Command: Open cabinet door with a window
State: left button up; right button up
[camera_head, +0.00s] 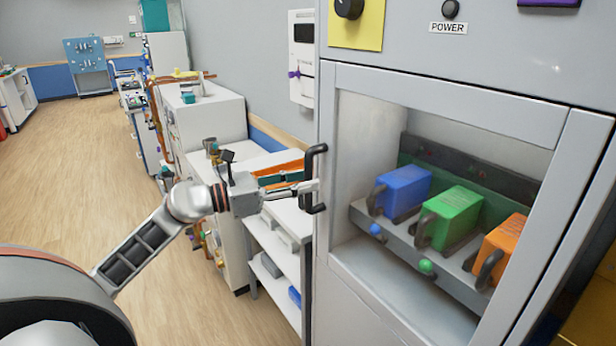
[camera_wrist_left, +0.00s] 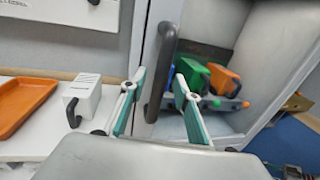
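The grey cabinet door (camera_head: 322,130) has a large window and looks closed. Its black vertical handle (camera_head: 318,160) stands out at the door's left edge. My left gripper (camera_head: 310,188) is at the handle's lower half. In the left wrist view the handle (camera_wrist_left: 164,50) lies between the two spread fingers of my left gripper (camera_wrist_left: 159,78), with visible gaps on both sides. The fingers do not look closed on it; exact contact is hard to tell. My right gripper is not in view.
Behind the window are blue (camera_head: 403,190), green (camera_head: 452,217) and orange (camera_head: 503,245) blocks with handles. A white bench (camera_head: 275,235) with an orange tray (camera_wrist_left: 22,100) stands left of the cabinet. The wooden floor at left is open.

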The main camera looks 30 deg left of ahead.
pick_arm(q)
jog(key=shift+x, duration=0.85)
grip_shut()
jog(key=shift+s, duration=0.1)
